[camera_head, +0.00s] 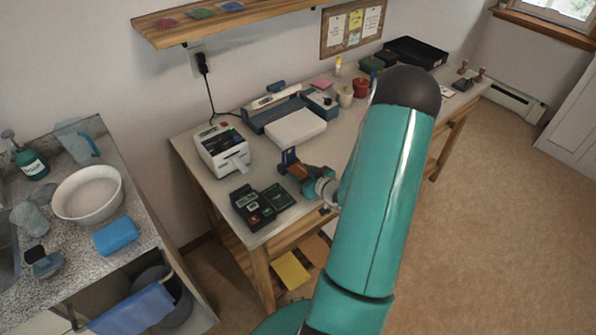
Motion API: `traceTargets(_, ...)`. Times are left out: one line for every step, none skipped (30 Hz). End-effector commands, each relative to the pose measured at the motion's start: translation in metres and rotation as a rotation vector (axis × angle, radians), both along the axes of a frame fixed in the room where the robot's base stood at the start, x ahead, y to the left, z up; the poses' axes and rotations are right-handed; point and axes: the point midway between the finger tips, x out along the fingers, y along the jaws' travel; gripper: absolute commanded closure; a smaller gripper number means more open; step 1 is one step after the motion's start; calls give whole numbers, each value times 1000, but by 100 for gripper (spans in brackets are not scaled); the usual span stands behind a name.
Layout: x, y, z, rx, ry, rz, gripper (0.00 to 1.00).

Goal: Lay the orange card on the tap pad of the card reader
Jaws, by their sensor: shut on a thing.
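A black card terminal with keys (252,206) stands near the front left of the workbench, with a flat dark pad (279,197) at its right side. I take this pad to be the tap pad; nothing lies on it. My gripper (292,167) is above the bench, just behind and to the right of the pad. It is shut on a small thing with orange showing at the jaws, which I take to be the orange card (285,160). A dark blue upright piece shows there too. The jaws are small and partly hidden, so the card's tilt is unclear.
A white printer (222,148) stands left of my gripper. A white flat box (296,128) and a laminator-like device (275,108) lie behind. Pots (346,96) and a black tray (415,52) stand farther right. A sink counter (130,217) is at left.

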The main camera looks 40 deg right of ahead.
Motion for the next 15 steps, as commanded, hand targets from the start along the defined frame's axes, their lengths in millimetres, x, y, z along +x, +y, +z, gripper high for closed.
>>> traceTargets(-2, 0, -1, 0, 0, -1, 73)
traceTargets(-2, -1, -1, 0, 0, -1, 73)
traceTargets(-3, -1, -1, 0, 0, -1, 73)
traceTargets(-3, -1, -1, 0, 1, -1, 73)
traceTargets(-4, -1, -1, 0, 1, -1, 73)
traceTargets(-4, -1, -1, 0, 1, -1, 73)
traceTargets(-4, -1, -1, 0, 1, -1, 73)
traceTargets(-5, -1, -1, 0, 1, 0, 73)
traceTargets(-5, -1, -2, 1, 1, 0, 73)
traceTargets(-5, -1, -3, 1, 1, 0, 73)
traceTargets(-5, -1, -4, 1, 2, 0, 73)
traceTargets(-5, -1, -5, 1, 2, 0, 73)
traceTargets(-5, -1, -6, 1, 2, -1, 73)
traceTargets(-5, -1, -6, 0, 1, -1, 48)
traceTargets(-5, -1, -6, 0, 1, -1, 40)
